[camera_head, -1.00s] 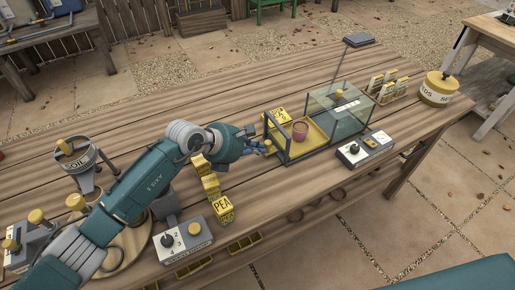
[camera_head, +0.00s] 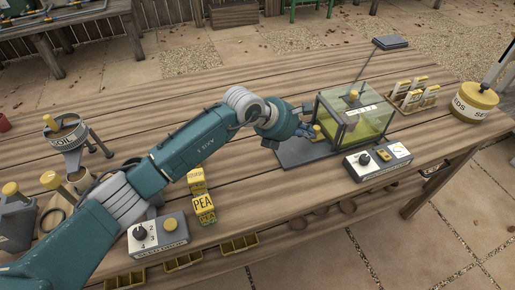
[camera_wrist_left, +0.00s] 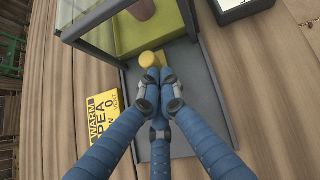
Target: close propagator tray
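The propagator, a glass box with a dark frame (camera_head: 345,127), stands right of centre on the bench. Its yellow tray (camera_head: 365,125) is inside the box, its front edge near the open end. The tray also shows in the left wrist view (camera_wrist_left: 165,35), with a brownish pot (camera_wrist_left: 143,9) on it. The tray's yellow knob (camera_head: 318,131) faces left, and it also shows in the left wrist view (camera_wrist_left: 152,59). My left gripper (camera_head: 308,130) is at the knob, its fingertips together (camera_wrist_left: 157,77) just before it; contact is unclear. The right gripper is out of view.
A dark base plate (camera_head: 295,152) lies under the left gripper. A yellow "WARM PEA" card (camera_wrist_left: 103,113) is beside the plate. A control box (camera_head: 378,159) stands in front of the propagator. Seed packets (camera_head: 203,206), a seed-drop box (camera_head: 157,236) and a seed tin (camera_head: 474,101) are also on the bench.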

